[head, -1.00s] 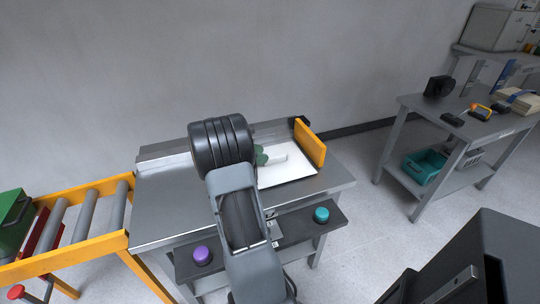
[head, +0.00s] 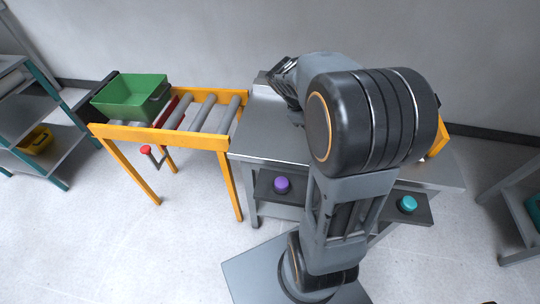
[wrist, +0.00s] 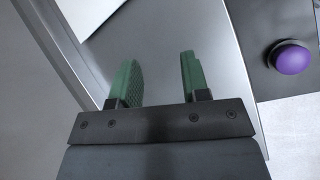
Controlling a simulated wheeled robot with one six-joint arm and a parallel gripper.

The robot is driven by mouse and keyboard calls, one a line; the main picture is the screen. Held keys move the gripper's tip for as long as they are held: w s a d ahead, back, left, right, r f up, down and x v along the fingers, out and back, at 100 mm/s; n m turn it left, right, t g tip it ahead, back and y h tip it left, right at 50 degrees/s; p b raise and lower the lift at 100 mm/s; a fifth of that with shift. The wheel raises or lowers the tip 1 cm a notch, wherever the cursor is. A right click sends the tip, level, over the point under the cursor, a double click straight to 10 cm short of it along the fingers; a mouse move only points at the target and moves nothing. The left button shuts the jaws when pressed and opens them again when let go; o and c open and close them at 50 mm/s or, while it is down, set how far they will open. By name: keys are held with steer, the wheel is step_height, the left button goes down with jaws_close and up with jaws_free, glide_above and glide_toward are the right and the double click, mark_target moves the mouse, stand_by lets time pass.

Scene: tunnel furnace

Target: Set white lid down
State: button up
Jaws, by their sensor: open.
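My gripper (wrist: 158,75) is open in the wrist view, with two green fingers apart and nothing between them. They hang over the bare grey metal table (wrist: 215,45), which also shows in the head view (head: 265,130). A flat white piece (wrist: 88,12) is cut off at the top left of the wrist view, apart from the fingers. I cannot tell whether it is the white lid or a plate. In the head view my arm hides most of the tabletop, and I cannot make out the lid or the fingertips there.
A purple button (head: 282,184) and a teal button (head: 407,204) sit on a dark shelf at the table's front. A yellow roller conveyor (head: 190,140) with a green bin (head: 131,97) stands at left. A shelf rack (head: 40,140) is farther left.

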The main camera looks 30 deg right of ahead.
steer(key=s+a+m+t+y, duration=0.2)
steer(key=s+a+m+y, duration=0.1)
steer(key=a, duration=0.6)
steer(key=s+a+m+t+y, duration=0.3)
steer(key=a, duration=0.6)
steer(key=shift+t, duration=0.3)
steer(key=shift+a+r, duration=0.1)
